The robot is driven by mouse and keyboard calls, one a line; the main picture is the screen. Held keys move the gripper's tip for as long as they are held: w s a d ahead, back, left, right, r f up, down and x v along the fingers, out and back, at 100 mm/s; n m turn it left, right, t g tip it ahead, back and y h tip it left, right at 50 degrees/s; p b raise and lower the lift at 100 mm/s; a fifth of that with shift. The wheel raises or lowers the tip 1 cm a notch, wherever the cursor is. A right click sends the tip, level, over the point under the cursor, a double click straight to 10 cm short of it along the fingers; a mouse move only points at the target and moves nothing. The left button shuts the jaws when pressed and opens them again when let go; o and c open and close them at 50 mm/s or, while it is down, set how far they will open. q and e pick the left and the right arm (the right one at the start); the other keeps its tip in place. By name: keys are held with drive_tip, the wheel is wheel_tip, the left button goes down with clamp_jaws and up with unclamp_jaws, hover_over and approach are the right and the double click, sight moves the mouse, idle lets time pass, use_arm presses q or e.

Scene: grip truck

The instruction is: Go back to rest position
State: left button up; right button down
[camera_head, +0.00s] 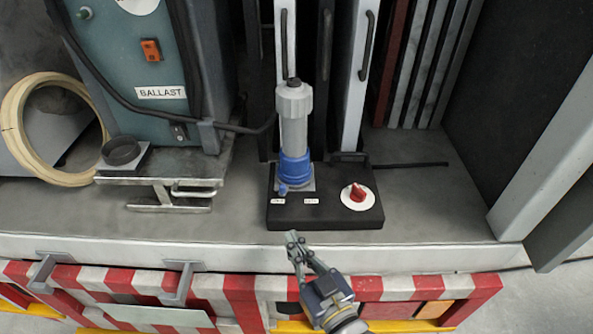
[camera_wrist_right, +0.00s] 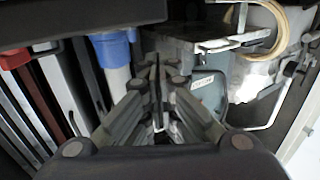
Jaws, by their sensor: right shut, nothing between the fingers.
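My right gripper (camera_head: 293,240) is shut and empty in the head view. Its fingertips are just in front of the black switch box (camera_head: 325,216), over the front edge of the grey shelf. In the right wrist view the closed fingers (camera_wrist_right: 157,75) fill the middle. On the black box stand a grey cylinder with a blue plug base (camera_head: 295,165) and a red rotary knob (camera_head: 357,193) on a white disc. The blue part also shows in the right wrist view (camera_wrist_right: 112,48), apart from the fingers. My left gripper is not in view.
A teal cabinet labelled BALLAST (camera_head: 150,65) stands at the left, with a cream hose ring (camera_head: 14,130) beside it. A metal bracket (camera_head: 170,185) juts out below the cabinet. A red-and-white striped barrier (camera_head: 240,290) runs along the front. A grey post (camera_head: 545,150) stands at the right.

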drive_tip(key=s+d+f+m+g+h, duration=0.2)
drive_tip(key=s+d+f+g+h, duration=0.35)
drive_tip(key=d+f, duration=0.4)
drive_tip(key=s+d+f+m+g+h, duration=0.2)
drive_tip(key=s+d+f+g+h, duration=0.15)
drive_tip(key=s+d+g, duration=0.6)
drive_tip(key=s+d+f+t, duration=0.1)
drive_tip(key=s+f, duration=0.1)
drive_tip(key=f, duration=1.1)
drive_tip(key=s+d+f, duration=0.1)
drive_tip(key=s+f, duration=0.1)
drive_tip(key=f, duration=1.1)
drive_tip(key=s+d+f, duration=0.3)
drive_tip(key=s+f, duration=1.2)
drive_tip(key=s, duration=0.2)
drive_tip(key=shift+d+f+n+g, duration=0.2)
drive_tip(key=shift+f+n+g, duration=0.1)
drive_tip(key=shift+g, duration=0.1)
